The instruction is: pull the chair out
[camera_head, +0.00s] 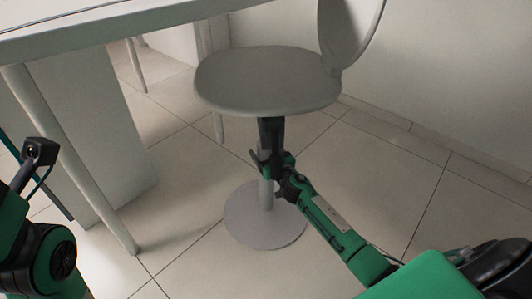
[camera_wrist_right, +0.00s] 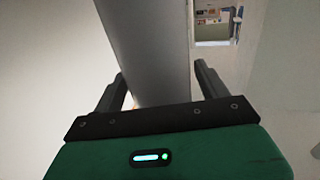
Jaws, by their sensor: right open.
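The chair (camera_head: 265,80) has a round grey seat, a backrest (camera_head: 350,30) at its right rear, a single post and a round floor base (camera_head: 240,225). It stands upright on the tiled floor, partly beside the table. My right gripper (camera_head: 262,160) is low under the seat, at the post. In the right wrist view, the grey post (camera_wrist_right: 150,50) stands between the two open fingers (camera_wrist_right: 160,88), with gaps visible at the sides. I cannot tell whether either finger touches it. Part of my left arm shows at the lower left, but its fingers are out of view.
A white table (camera_head: 90,38) spans the upper left, with a slanting leg (camera_head: 75,165) and a pale panel (camera_head: 95,120) beneath it. A wall (camera_head: 450,80) stands behind the chair at right. The floor (camera_head: 390,190) right of the chair base is clear.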

